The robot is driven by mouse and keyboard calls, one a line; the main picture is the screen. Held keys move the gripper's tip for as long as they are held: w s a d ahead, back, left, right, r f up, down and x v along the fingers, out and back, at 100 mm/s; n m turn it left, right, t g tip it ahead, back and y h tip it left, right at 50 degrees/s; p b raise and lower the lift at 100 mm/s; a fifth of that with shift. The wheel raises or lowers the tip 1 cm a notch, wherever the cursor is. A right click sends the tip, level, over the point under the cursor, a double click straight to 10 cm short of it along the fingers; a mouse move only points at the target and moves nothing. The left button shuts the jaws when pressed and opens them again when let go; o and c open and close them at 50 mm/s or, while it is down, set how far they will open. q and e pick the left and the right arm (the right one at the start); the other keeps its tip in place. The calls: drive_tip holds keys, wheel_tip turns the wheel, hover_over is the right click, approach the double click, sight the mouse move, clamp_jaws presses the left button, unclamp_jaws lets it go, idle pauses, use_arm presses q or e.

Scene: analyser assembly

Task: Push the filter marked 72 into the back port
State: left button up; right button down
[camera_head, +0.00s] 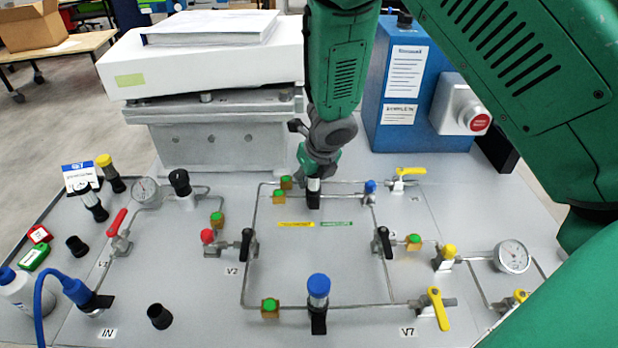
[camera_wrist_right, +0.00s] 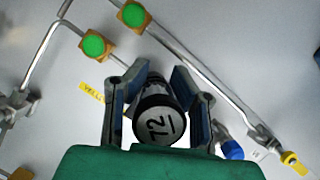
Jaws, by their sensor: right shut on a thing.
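In the head view my right gripper (camera_head: 312,165) comes down from above at the back of the tubing loop. The filter's silver and black body (camera_head: 314,186) shows just under the fingers, upright, in line with the back tubing. The back port is mostly hidden by the filter and gripper; I cannot tell how deep the filter sits. My left gripper is not in view.
A blue-capped filter (camera_head: 318,288) stands at the front of the loop. Green-topped fittings (camera_head: 279,197), a blue-topped valve (camera_head: 370,187) and a black-handled valve (camera_head: 382,240) are nearby. Loose filters (camera_head: 108,170) stand at left. A blue box (camera_head: 405,100) is behind. The panel inside the loop is clear.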

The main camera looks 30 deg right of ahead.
drive_tip(key=c, duration=1.3)
unclamp_jaws()
